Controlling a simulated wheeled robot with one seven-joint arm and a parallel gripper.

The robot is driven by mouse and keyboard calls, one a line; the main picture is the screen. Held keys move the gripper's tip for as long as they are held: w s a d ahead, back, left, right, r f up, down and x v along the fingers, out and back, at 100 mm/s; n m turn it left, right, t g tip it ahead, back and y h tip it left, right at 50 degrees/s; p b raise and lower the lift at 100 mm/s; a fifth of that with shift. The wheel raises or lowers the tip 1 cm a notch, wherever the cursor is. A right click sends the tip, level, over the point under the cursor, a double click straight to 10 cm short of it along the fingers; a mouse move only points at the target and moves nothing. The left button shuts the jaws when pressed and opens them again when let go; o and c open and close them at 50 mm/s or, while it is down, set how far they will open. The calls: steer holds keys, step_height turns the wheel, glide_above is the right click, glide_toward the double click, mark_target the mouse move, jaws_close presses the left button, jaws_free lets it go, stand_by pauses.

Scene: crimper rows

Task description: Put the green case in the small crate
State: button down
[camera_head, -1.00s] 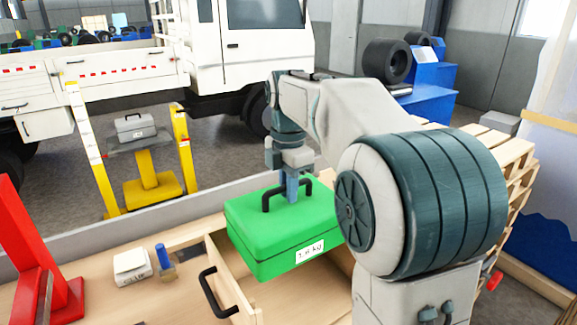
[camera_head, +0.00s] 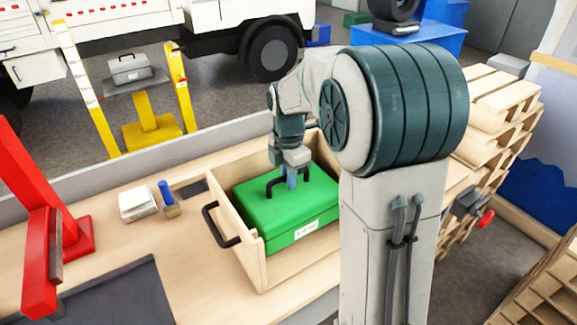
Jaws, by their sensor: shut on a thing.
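The green case (camera_head: 283,212) has a black handle and a white label on its front. It sits low inside the small wooden crate (camera_head: 257,252), with its top near the rim. Whether its bottom rests on the crate floor is hidden. My gripper (camera_head: 291,182) is above the case and shut on its black handle. My arm covers the right part of the crate and case.
A red press (camera_head: 45,225) stands farther left, by a dark mat (camera_head: 115,295). Stacked pallets (camera_head: 497,125) stand at right. Bare bench lies left of the crate.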

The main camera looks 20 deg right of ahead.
steer(key=shift+w+f, duration=0.1)
steer(key=shift+f, duration=1.05)
steer(key=c, duration=1.4)
jaws_free()
